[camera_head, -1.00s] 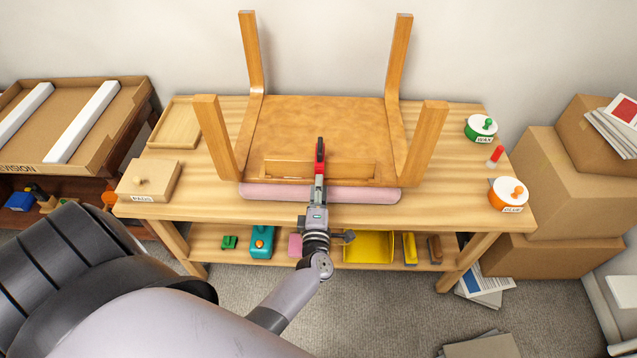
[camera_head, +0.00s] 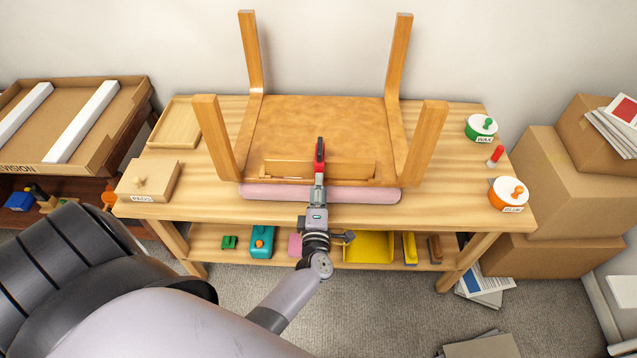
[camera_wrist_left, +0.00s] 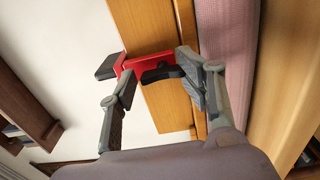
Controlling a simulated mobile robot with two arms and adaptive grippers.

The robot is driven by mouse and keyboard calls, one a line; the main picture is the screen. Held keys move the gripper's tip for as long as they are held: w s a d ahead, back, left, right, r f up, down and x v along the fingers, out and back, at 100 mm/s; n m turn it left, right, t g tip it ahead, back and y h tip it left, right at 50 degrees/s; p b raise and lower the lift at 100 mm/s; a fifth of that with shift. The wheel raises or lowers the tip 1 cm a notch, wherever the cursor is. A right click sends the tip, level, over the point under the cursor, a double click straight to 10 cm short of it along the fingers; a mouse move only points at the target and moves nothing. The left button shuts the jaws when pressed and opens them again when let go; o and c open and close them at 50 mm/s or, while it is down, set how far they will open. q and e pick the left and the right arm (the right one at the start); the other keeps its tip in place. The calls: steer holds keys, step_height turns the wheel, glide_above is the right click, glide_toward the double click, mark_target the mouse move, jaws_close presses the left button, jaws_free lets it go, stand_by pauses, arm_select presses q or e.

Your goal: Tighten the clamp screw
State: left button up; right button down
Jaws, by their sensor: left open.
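A red clamp (camera_head: 320,150) with dark end parts sits at the front rail of an upturned wooden chair (camera_head: 320,125). In the left wrist view the clamp (camera_wrist_left: 148,62) lies across the wooden rail, with a black piece on its near side, probably the screw's handle. My left gripper (camera_head: 318,188) reaches in from the front, over the pink cushion edge (camera_head: 260,192). In the wrist view its two fingers (camera_wrist_left: 158,82) are apart, one on each side of the black piece. Whether either finger touches it I cannot tell. My right gripper is not in view.
The chair's legs stand up around the rail. A PADS box (camera_head: 150,180) and a tray (camera_head: 175,124) are at the left of the workbench (camera_head: 440,170). The green WAX tin (camera_head: 481,128), a red-capped tube (camera_head: 495,155) and the orange GLUE tin (camera_head: 508,194) are at the right.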

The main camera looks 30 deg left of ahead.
arm_select(q)
steer(key=shift+s+d+f, duration=0.55)
steer(key=shift+s+f, duration=0.1)
steer(key=shift+f, duration=0.1)
steer(key=r+v, duration=0.1)
steer(key=v, duration=0.9)
steer(key=shift+s, duration=0.2)
steer(key=shift+s+r, duration=0.1)
steer(key=shift+r, duration=0.1)
